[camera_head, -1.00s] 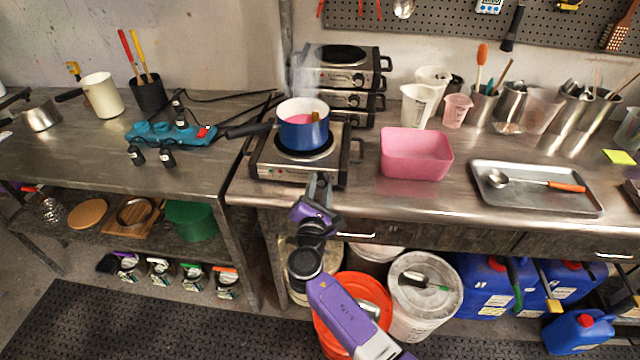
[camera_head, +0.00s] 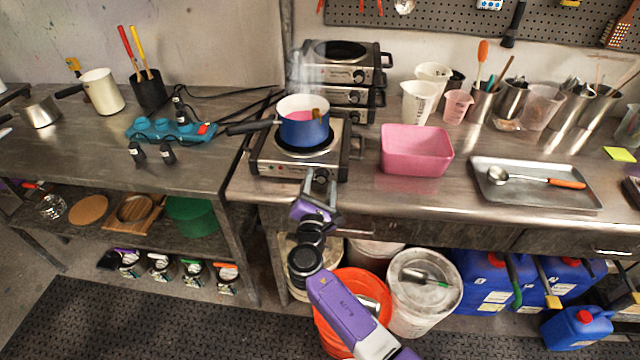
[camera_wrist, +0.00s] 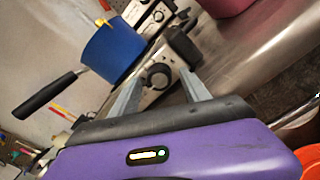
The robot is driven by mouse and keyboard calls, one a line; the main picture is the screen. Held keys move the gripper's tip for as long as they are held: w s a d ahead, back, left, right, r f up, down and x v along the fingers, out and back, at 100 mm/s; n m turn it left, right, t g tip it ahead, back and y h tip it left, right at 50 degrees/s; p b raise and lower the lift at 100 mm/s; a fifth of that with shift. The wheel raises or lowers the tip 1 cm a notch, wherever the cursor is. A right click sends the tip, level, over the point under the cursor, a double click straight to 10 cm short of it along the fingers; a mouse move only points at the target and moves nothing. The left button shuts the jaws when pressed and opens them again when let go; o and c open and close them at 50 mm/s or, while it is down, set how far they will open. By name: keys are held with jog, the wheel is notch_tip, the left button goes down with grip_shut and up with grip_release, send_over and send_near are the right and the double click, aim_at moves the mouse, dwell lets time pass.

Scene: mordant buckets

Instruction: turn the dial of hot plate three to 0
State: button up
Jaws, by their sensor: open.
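A hot plate (camera_head: 262,160) stands at the front edge of the right table with a blue pot (camera_head: 305,130) on it. Its black round dial (camera_wrist: 158,76) shows in the wrist view on the front panel, with the blue pot (camera_wrist: 112,52) above. My gripper (camera_head: 321,180) is at the front panel, and in the head view it covers part of it. In the wrist view my open gripper (camera_wrist: 160,82) has one finger on each side of the dial. I cannot tell whether the fingers touch it. The dial's marks and the plate's number are unreadable.
More hot plates (camera_head: 357,76) are stacked behind. Vapour rises around the pot, whose dark handle (camera_head: 250,128) points left. A pink tub (camera_head: 416,168) stands to the right, then a metal tray (camera_head: 540,200) with a ladle. Buckets (camera_head: 425,310) stand below the table.

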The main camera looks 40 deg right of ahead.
jog(key=v, duration=0.8)
jog(key=shift+b, duration=0.45)
